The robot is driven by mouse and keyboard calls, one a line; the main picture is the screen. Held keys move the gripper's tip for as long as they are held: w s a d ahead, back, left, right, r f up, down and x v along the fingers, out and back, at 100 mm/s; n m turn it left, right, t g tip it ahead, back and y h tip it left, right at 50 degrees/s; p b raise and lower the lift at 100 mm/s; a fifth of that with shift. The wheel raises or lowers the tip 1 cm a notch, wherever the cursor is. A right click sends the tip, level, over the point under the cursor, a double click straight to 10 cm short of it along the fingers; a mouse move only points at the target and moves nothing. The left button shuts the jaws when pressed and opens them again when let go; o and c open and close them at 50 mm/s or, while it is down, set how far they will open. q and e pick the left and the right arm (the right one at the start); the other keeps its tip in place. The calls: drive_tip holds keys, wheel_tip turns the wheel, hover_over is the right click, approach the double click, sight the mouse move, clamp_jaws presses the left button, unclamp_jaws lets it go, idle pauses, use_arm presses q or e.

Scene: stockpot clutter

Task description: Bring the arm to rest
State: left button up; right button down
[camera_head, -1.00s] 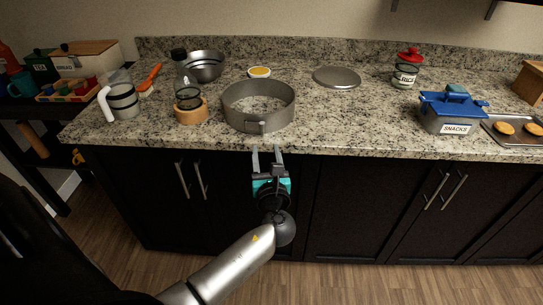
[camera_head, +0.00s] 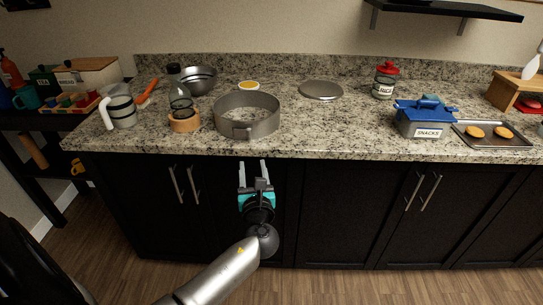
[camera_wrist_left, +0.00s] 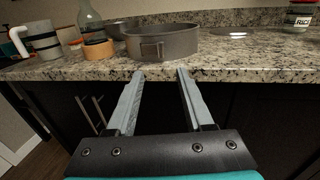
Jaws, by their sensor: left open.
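My left gripper (camera_head: 253,172) is open and empty in front of the counter's black cabinets, just below the counter edge. Its two grey fingers are apart in the left wrist view (camera_wrist_left: 159,75), with nothing between them. A grey round springform pan (camera_head: 247,116) stands on the counter above and beyond the fingertips, apart from them; it also shows in the left wrist view (camera_wrist_left: 165,44). My right gripper is in neither view.
The granite counter (camera_head: 330,138) has a clear front strip. On it stand a white-handled mug (camera_head: 122,113), a wooden ring (camera_head: 184,122), a steel bowl (camera_head: 198,80), a round lid (camera_head: 321,90), a red-lidded jar (camera_head: 385,82), a blue-lidded snacks box (camera_head: 424,120) and a baking tray (camera_head: 516,141).

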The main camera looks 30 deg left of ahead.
use_arm(q)
drive_tip(key=s+d+f+n+g+h, duration=0.25)
drive_tip(key=s+f, duration=0.25)
drive_tip(key=f, duration=0.5)
drive_tip(key=s+d+f+n+g+h, duration=0.2)
drive_tip(key=s+f+n, duration=0.15)
drive_tip(key=f, duration=0.65)
drive_tip(key=s+d+f+n+g+h, duration=0.25)
drive_tip(key=s+f, duration=0.25)
drive_tip(key=f, duration=0.4)
drive_tip(key=s+d+f+n+g+h, duration=0.1)
drive_tip(key=s+f+n, duration=0.4)
drive_tip(key=s, duration=0.5)
drive_tip(key=s+d+f+n+g+h, duration=0.2)
drive_tip(key=s+d+f+n, duration=0.3)
drive_tip(key=s, duration=0.5)
drive_tip(key=s+d+f+n+g+h, duration=0.1)
drive_tip(key=s+f+n, duration=0.4)
drive_tip(key=s, duration=0.5)
drive_tip(key=d+n+g+b, duration=0.1)
drive_tip(key=d+n, duration=0.1)
drive_tip(key=shift+d+f+g+h, duration=0.3)
drive_tip(key=shift+h, duration=0.1)
